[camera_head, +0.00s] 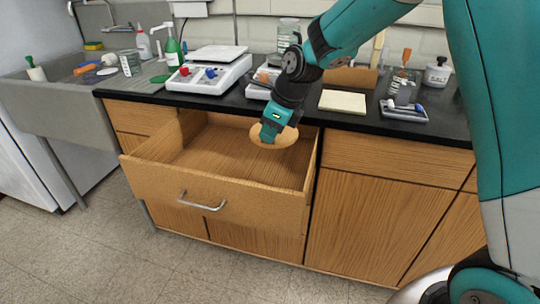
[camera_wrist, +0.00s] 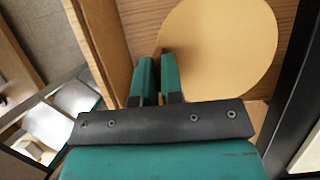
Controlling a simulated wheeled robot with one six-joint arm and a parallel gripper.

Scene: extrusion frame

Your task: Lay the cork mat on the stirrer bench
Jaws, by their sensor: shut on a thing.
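The cork mat (camera_head: 286,136) is a round, tan disc. It is in or just above the right rear part of the open drawer (camera_head: 160,181), in front of the bench edge. My gripper (camera_head: 268,137) is shut on the mat's edge and points down. In the wrist view, the two teal fingers (camera_wrist: 159,72) are close together at the left edge of the mat (camera_wrist: 222,48). The stirrer bench is the black countertop (camera_head: 325,118), with a white stirrer (camera_head: 208,74) with blue and red knobs on it. A second white device (camera_head: 259,92) is partly hidden by my arm.
A cream square pad (camera_head: 343,102) lies on the bench right of my gripper. A grey tray (camera_head: 404,110) with small items stands farther right. Wooden drawer walls surround the space below my gripper.

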